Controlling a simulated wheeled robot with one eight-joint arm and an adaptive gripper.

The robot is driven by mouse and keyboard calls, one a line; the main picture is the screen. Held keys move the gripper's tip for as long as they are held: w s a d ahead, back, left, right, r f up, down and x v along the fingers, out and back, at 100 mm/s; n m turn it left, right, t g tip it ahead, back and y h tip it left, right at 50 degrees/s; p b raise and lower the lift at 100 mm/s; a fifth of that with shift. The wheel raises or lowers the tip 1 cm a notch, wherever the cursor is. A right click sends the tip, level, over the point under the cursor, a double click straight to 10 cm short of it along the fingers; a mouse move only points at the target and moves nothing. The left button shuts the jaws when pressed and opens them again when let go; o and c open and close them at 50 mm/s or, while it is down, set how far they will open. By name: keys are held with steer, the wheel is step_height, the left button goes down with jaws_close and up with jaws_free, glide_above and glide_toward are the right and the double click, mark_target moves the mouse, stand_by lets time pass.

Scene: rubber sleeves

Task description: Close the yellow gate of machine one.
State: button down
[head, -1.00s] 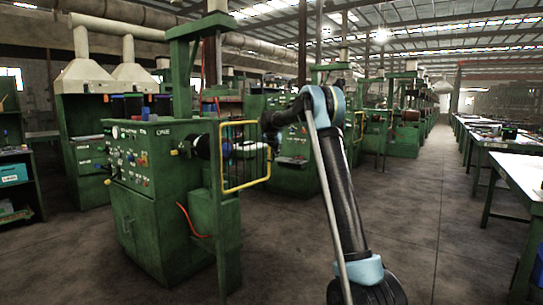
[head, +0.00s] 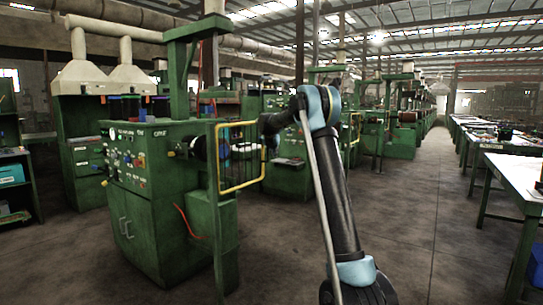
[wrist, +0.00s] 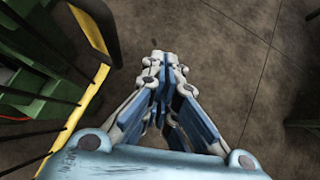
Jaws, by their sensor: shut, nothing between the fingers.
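Machine one (head: 150,185) is the green cabinet at the left of the head view, with a control panel facing left. Its gate has a yellow frame (head: 219,165) with dark vertical bars and stands upright at the machine's right side. In the wrist view the yellow frame (wrist: 84,104) runs along the left, with its bars beside it. My gripper (wrist: 161,62) is shut and empty in the wrist view, to the right of the frame with floor between them. In the head view the arm's end is near the gate's right edge; the fingers are hard to make out there.
Concrete floor (head: 400,225) is open to the right of my arm. White-topped tables (head: 515,180) line the right side. More green machines (head: 290,170) stand behind the gate. A dark shelf (head: 15,185) is at the far left.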

steer(key=s+d+r, duration=0.5)
steer(key=d+r, duration=0.1)
steer(key=r, duration=0.1)
steer(key=s+d+f+m+g, duration=0.1)
steer(key=s+d+m, duration=0.3)
steer(key=s, duration=0.5)
steer(key=s+d+m+g, duration=0.1)
steer(key=s+d+m, duration=0.25)
steer(key=s, duration=0.55)
steer(key=s+d+f+m+g, duration=0.1)
steer(key=s+f+m, duration=0.15)
steer(key=s, duration=0.35)
steer(key=s+d+f+m, duration=0.1)
steer(key=s+m, duration=0.3)
steer(key=s, duration=0.2)
steer(key=s+d+f+m+g, duration=0.1)
steer(key=s+d+f+m, duration=0.15)
steer(key=s, duration=0.45)
steer(key=s+f+m+y, duration=0.1)
steer(key=s+f+m, duration=0.4)
steer(key=s, duration=0.5)
steer(key=s+f+m+g, duration=0.1)
steer(key=s+f+m, duration=0.4)
steer(key=s+f, duration=0.5)
steer(key=s+f+m+g+y, duration=0.1)
steer(key=s+f+m, duration=0.5)
steer(key=s, duration=0.6)
steer(key=shift+f+y, duration=0.3)
steer(key=shift+f, duration=0.6)
